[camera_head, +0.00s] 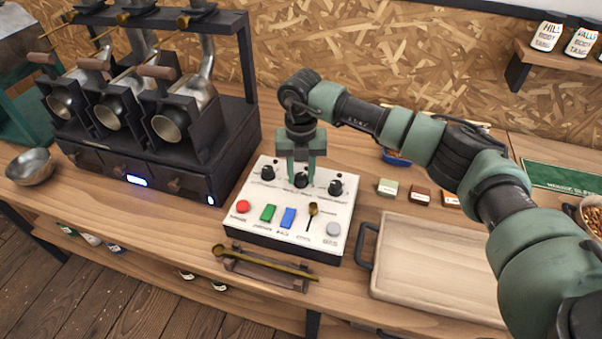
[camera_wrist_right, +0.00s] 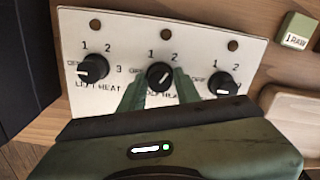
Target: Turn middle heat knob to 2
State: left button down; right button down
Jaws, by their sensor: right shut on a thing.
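The control panel (camera_head: 325,212) is a white-topped box with three black heat knobs along its back row. The middle heat knob (camera_head: 301,181) is between the fingers of my right gripper (camera_head: 301,172), which points down and is shut on it. In the right wrist view the middle knob (camera_wrist_right: 159,75) sits between the green fingertips, with "1" and "2" printed above it. Its white mark is small and partly hard to read; it seems slanted toward the upper right. The left heat knob (camera_wrist_right: 93,68) and right heat knob (camera_wrist_right: 222,83) are free. My left gripper is not in view.
A red button (camera_head: 242,206), green and blue switches and a small lever stand in the panel's front row. A black roaster (camera_head: 150,150) stands to the left. A wooden tray (camera_head: 430,265) lies to the right, small labelled blocks (camera_head: 387,188) behind it. A brass scoop (camera_head: 265,264) lies in front.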

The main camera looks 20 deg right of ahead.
aim_at(301, 175)
jog(key=shift+w+r+m, duration=0.15)
jog(key=shift+r+m, duration=0.05)
jog(key=shift+m, duration=0.1)
jog(key=c, duration=1)
grip_release()
jog(key=shift+f, duration=0.1)
notch_tip(301, 175, up, 8)
jog(key=shift+f+b, duration=0.1)
jog(key=shift+b, duration=0.65)
